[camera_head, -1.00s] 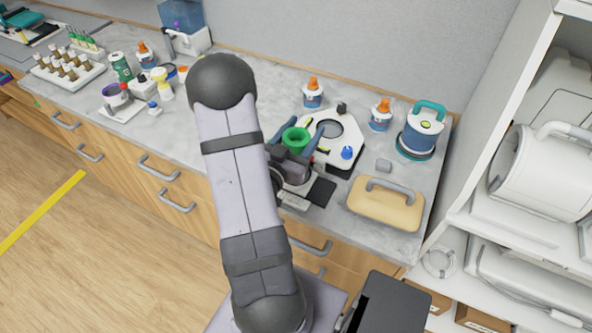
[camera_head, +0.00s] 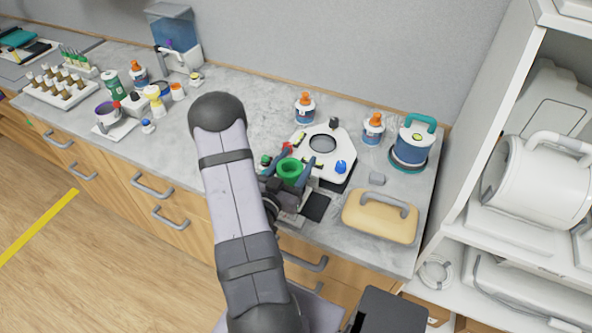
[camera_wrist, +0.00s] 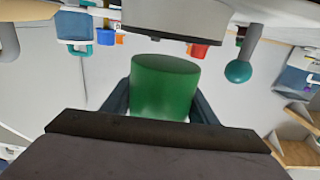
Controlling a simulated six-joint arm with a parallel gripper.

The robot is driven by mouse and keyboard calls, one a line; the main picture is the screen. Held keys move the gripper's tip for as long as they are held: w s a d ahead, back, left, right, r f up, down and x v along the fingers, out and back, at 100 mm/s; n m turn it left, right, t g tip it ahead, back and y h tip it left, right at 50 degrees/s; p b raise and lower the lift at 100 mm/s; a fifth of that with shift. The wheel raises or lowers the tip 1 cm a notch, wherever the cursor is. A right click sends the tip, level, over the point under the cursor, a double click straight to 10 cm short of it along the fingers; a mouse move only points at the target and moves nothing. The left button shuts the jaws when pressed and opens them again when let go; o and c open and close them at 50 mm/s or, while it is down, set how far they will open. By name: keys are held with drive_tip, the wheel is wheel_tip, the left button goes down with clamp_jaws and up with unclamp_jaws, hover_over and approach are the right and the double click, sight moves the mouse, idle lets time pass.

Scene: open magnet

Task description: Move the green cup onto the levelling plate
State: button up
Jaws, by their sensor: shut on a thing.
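The green cup (camera_head: 290,170) is held between the fingers of my gripper (camera_head: 289,177) in the head view, at the front left of the levelling plate. In the wrist view the cup (camera_wrist: 165,86) sits between the dark fingers. The levelling plate (camera_head: 309,138) is a white plate with a dark-ringed round disc in its middle and a blue knob at its right front. The cup is beside the disc, not over it. I cannot tell how high the cup is above the counter. My gripper and the cup hide the plate's front left part.
A tan case with a grey handle (camera_head: 380,217) lies right of my gripper.

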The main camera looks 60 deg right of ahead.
drive_tip(key=shift+f, duration=0.1)
drive_tip(key=shift+f+p, duration=0.4)
drive_tip(key=shift+f, duration=1.45)
drive_tip(key=shift+f, duration=0.2)
drive_tip(key=o, duration=1.2)
